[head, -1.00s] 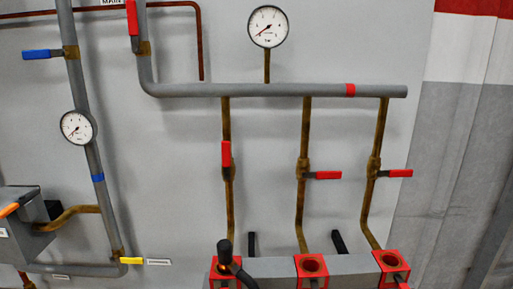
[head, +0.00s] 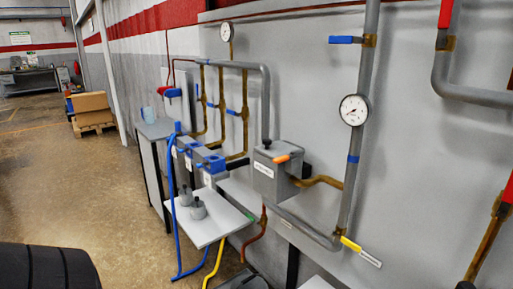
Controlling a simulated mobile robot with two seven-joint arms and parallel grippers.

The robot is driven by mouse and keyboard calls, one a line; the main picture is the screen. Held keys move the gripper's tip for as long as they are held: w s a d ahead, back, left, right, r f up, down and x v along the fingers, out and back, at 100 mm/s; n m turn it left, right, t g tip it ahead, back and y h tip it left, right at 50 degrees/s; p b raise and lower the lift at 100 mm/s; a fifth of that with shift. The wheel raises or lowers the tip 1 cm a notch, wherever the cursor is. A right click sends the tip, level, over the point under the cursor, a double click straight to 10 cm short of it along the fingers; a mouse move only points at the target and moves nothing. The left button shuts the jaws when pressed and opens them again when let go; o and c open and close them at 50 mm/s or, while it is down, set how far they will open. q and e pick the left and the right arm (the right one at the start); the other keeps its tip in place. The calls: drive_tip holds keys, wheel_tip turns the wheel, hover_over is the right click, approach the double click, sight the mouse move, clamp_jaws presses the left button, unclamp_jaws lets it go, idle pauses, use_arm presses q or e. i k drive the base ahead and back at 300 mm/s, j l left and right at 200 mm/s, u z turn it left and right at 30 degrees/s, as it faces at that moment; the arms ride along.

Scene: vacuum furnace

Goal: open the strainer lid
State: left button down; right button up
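A grey box (head: 274,172) with a sloping top is mounted on the wall panel, right of the middle in the head view. It carries an orange handle (head: 283,158) near its upper edge and a white label on its front, too small to read. The box looks like the strainer, and its lid appears shut. A brass pipe (head: 322,181) leaves its right side toward a grey vertical pipe (head: 352,160). Neither of my grippers is in view.
A small shelf (head: 210,222) holding grey fittings (head: 198,208) stands left of and below the box. Blue and yellow hoses hang around it. A yellow-handled valve (head: 351,244) is at lower right. The floor (head: 70,190) at left is open.

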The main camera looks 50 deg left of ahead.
sight(273, 150)
drive_tip(key=u, duration=1.25)
